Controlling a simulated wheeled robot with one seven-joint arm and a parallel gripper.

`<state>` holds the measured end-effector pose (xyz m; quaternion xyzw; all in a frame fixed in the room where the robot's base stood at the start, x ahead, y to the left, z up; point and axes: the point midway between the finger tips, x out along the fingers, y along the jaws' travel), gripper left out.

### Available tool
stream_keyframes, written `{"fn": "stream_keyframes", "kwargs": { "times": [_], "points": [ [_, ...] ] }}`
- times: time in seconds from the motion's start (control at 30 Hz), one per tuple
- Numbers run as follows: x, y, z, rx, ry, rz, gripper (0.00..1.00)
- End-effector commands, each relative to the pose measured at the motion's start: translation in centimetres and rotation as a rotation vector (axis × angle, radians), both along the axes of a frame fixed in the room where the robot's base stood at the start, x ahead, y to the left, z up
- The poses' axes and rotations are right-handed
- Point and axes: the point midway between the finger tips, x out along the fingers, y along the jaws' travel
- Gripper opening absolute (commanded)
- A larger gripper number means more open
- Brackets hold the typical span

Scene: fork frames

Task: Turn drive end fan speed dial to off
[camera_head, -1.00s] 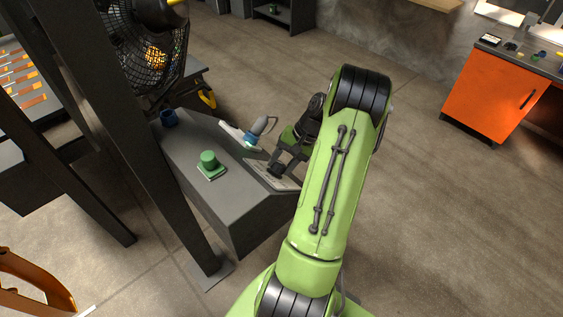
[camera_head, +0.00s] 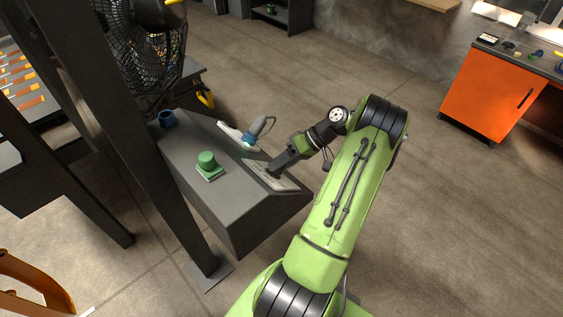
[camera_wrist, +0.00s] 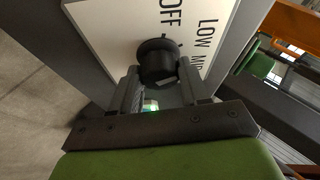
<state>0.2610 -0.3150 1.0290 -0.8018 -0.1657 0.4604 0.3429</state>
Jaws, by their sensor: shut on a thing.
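The fan speed dial (camera_wrist: 158,58) is a round black knob on a white label plate (camera_wrist: 105,28) in the wrist view. My gripper (camera_wrist: 159,80) is shut on the dial, one finger on each side. I cannot tell which setting the dial points at. In the head view my gripper (camera_head: 273,171) is at the plate (camera_head: 261,181) on the sloped end of a grey console (camera_head: 222,198), and hides the dial.
A black caged fan (camera_head: 140,55) and a dark post (camera_head: 135,140) stand to the left. Open floor lies to the right, before an orange cabinet (camera_head: 487,98).

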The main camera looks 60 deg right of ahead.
Motion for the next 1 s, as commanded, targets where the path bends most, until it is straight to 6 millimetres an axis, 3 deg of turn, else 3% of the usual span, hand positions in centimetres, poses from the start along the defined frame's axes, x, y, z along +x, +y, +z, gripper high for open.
{"fn": "stream_keyframes", "kwargs": {
  "times": [0.6,1.0],
  "points": [
    [0.05,-0.32,-0.23,-0.089,-0.396,0.399,0.15],
    [0.12,-0.37,-0.42,-0.128,-0.566,0.578,0.14]
  ]
}}
